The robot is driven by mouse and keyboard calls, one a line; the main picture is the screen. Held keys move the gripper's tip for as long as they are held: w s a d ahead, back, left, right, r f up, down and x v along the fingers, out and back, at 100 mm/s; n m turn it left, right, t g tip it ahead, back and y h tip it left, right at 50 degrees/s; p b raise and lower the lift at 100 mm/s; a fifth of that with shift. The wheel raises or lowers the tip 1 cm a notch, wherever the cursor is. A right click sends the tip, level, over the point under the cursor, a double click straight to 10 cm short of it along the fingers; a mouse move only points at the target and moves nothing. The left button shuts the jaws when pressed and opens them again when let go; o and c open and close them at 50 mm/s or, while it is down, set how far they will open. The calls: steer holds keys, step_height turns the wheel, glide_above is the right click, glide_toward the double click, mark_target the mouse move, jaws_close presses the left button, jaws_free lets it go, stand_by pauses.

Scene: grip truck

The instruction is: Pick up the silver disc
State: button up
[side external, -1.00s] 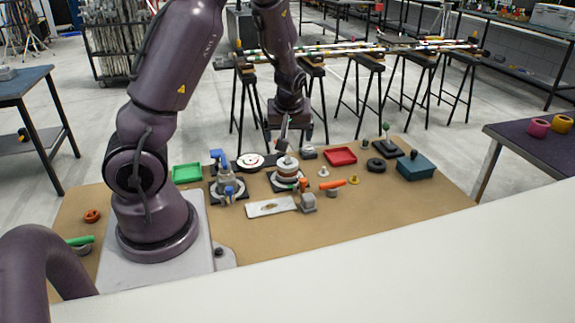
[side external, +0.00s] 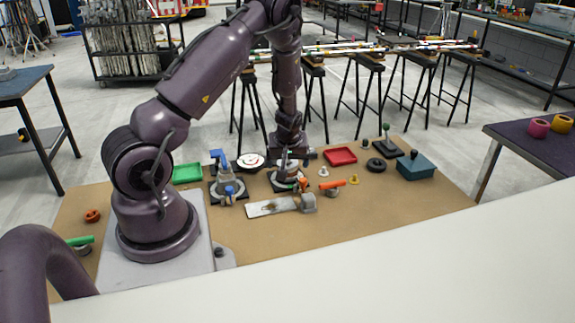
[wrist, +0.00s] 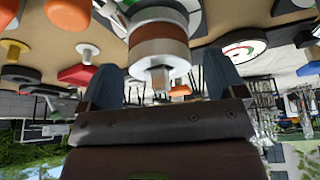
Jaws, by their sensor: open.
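A stack of round discs (side external: 285,173) sits on a dark square base at the middle of the table. In the wrist view a pale silver disc (wrist: 160,64) lies at the end nearest my gripper, with a brown disc (wrist: 158,47) beneath it and a pale one beyond. A short peg (wrist: 160,77) sticks out of the silver disc's centre. My gripper (wrist: 164,82) is open, its two dark fingers on either side of the peg. In the side view my gripper (side external: 290,157) is just above the stack and partly hides its top. I cannot tell whether the fingers touch the disc.
A blue clamp-like fixture (side external: 226,185) stands left of the stack, with a white round dial (side external: 250,160) behind. A metal plate (side external: 270,207) lies in front. A red tray (side external: 341,156) and green tray (side external: 187,173) flank the area. The table's front right is clear.

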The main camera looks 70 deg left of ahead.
steer(key=shift+c, duration=0.5)
steer(key=c, duration=1)
steer(key=shift+o, duration=0.2)
steer(key=shift+r, duration=0.1)
